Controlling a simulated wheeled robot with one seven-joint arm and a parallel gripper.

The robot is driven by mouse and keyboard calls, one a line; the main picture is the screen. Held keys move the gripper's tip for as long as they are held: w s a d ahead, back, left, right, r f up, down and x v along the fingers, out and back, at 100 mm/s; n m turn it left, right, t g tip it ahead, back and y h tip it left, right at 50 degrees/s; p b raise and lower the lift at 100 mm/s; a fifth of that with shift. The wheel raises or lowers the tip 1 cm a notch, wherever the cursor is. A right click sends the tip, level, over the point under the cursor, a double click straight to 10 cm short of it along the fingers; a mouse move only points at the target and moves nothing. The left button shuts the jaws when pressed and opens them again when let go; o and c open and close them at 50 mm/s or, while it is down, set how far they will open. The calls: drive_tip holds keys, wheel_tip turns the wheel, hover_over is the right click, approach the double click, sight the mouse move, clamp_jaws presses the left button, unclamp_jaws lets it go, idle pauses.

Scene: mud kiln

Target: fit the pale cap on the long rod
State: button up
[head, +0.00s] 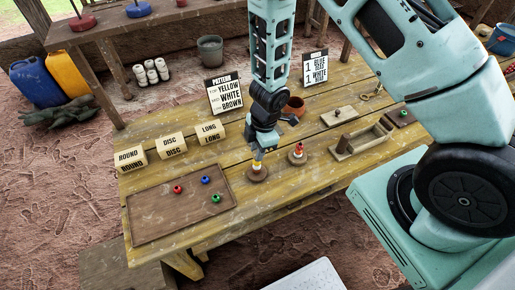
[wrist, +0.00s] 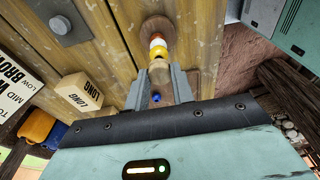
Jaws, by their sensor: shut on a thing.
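My gripper (head: 258,156) points down at the front of the table, just above a round wooden base (head: 257,175). In the wrist view my gripper (wrist: 159,78) is shut on a small pale tan piece (wrist: 158,70), which looks like the pale cap. Another round base (head: 297,159) stands to its right with a red, white and yellow stack (head: 298,150). That stack appears just past the fingertips in the wrist view (wrist: 157,44). The long rod cannot be made out clearly; my gripper covers what stands on the nearer base, and contact cannot be told.
A brown tray (head: 160,219) with red, blue and green beads lies left. Label blocks (head: 171,145) and a signboard (head: 224,94) stand behind it.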

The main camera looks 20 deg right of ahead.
drive_tip(key=shift+f+b, duration=0.55)
drive_tip(key=shift+f, duration=0.2)
idle(0.7)
drive_tip(key=o, duration=1)
drive_tip(key=shift+r, duration=0.1)
wheel_tip(320, 180, up, 8)
drive_tip(key=p, duration=0.9)
idle(0.6)
